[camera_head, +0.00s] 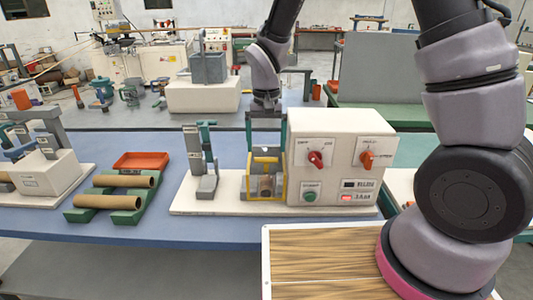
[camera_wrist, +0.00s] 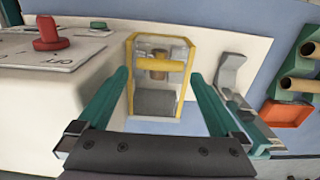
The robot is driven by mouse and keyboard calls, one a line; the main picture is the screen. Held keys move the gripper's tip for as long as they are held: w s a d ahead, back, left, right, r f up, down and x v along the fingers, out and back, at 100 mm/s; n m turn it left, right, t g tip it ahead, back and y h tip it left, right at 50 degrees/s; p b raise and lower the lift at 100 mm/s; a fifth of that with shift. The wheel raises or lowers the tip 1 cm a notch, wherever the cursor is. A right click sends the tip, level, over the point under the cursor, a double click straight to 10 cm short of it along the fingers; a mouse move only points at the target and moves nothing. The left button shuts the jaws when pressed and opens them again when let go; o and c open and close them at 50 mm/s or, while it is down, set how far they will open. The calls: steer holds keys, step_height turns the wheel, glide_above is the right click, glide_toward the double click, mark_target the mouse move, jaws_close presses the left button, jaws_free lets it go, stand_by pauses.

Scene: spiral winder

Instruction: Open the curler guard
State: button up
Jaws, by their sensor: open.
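The curler guard (camera_head: 266,160) is a yellow frame with a clear panel, standing upright on the white base plate just left of the control box. It also shows in the middle of the wrist view (camera_wrist: 158,65). A brown core and a dark grey roller show inside the frame. My gripper (camera_head: 266,146) is open and empty, pointing down above the guard. In the wrist view, its teal fingers (camera_wrist: 159,76) appear either side of the guard's frame; I cannot tell if they touch it.
The control box (camera_head: 340,160) with red and orange knobs stands close beside my gripper. A grey bracket (camera_head: 207,185) is on the left of the plate. Brown tubes on a green rack (camera_head: 80,215) and an orange tray (camera_head: 141,160) lie further left. Blue table (camera_head: 150,240) is clear in front.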

mark_target(266, 166)
steer(key=shift+f, duration=1.75)
